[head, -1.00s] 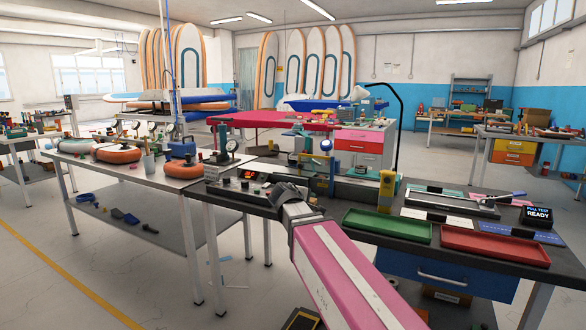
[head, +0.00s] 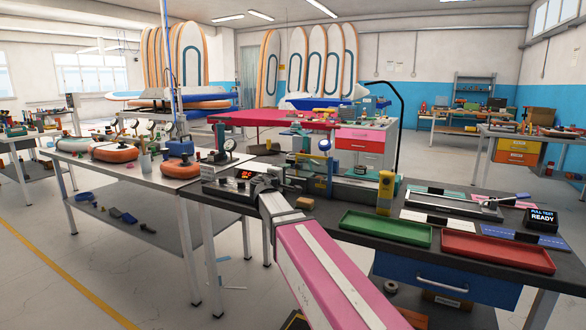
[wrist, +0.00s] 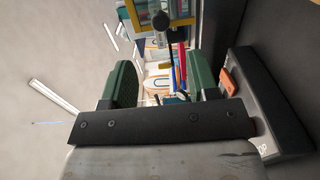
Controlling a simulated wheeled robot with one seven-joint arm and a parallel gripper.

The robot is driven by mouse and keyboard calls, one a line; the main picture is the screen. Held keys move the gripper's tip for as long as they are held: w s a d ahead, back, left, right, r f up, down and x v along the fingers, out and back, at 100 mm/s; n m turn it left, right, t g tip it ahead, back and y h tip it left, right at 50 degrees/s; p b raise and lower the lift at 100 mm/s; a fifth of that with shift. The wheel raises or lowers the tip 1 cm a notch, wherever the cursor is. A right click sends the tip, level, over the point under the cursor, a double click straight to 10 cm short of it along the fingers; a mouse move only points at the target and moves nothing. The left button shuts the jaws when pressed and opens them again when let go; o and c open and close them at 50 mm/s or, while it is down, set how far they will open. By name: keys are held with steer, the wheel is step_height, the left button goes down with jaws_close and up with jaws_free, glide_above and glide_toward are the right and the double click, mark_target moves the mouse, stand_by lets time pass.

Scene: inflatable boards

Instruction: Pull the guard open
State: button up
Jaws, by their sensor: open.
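My gripper (wrist: 160,66) shows in the wrist view with its two green-padded fingers apart and nothing between them. Just beyond the fingertips, at the top of that view, is a yellow-edged frame with a clear pane, which looks like the guard (wrist: 178,22). A black knob (wrist: 160,20) stands out in front of it, apart from the fingers. In the head view, the bench machine (head: 318,178) stands just past the end of my arm. My fingers are hidden there, and I cannot make out the guard's outline or how far open it is.
A control box (head: 232,189) with a red display sits left of my wrist. A small brown block (head: 304,203) lies on the bench to the right. A yellow post (head: 385,192), green tray (head: 386,229) and red tray (head: 497,251) stand further right.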

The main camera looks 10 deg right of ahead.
mark_target(297, 167)
steer(key=x, duration=1)
steer(key=shift+w+d, duration=0.1)
steer(key=shift+w, duration=0.3)
jaws_close()
